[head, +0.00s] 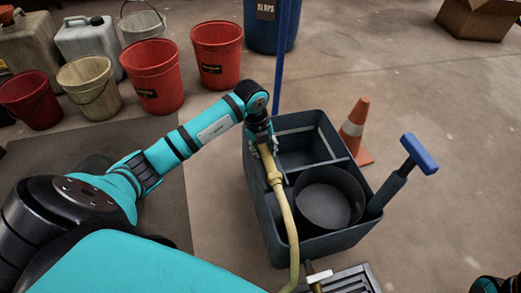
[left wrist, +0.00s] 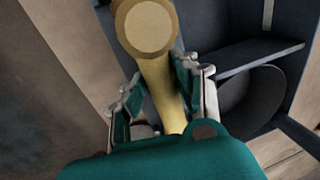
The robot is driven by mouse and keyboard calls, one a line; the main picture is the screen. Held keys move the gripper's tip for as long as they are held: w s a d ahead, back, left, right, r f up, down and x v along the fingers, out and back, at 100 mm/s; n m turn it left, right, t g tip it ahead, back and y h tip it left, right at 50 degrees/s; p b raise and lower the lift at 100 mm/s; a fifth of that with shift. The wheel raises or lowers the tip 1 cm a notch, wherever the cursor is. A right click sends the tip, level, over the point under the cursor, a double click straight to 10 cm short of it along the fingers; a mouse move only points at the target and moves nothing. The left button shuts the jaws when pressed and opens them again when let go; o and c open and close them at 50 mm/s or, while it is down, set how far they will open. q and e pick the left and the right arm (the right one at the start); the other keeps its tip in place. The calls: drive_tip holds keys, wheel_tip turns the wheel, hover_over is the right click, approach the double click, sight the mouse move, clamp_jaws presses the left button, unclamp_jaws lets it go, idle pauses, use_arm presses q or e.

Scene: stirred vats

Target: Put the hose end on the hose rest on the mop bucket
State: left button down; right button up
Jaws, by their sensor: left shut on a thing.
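My left gripper (head: 268,150) is shut on the yellow hose (head: 285,215) close to its end, at the left rim of the mop bucket. In the left wrist view the round hose end (left wrist: 146,27) sticks out past the fingers, and the hose passes between them (left wrist: 160,95). In the head view the hose hangs from the gripper across the bucket's near left side. The dark grey mop bucket (head: 265,212) also shows in the left wrist view (left wrist: 235,30). I cannot make out the hose rest; the arm and hose cover part of the left rim.
The bucket holds a round dark insert (head: 325,203) and has a blue-handled lever (head: 420,153) on its right. An orange cone (head: 354,132) stands behind it. Red pails (head: 216,52) and canisters stand at the back left. A floor grate (head: 350,281) lies in front.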

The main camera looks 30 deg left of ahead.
use_arm(q)
drive_tip(key=shift+f, duration=0.1)
drive_tip(key=c, duration=1.5)
unclamp_jaws()
drive_tip(key=shift+f, duration=0.1)
drive_tip(key=o, duration=0.5)
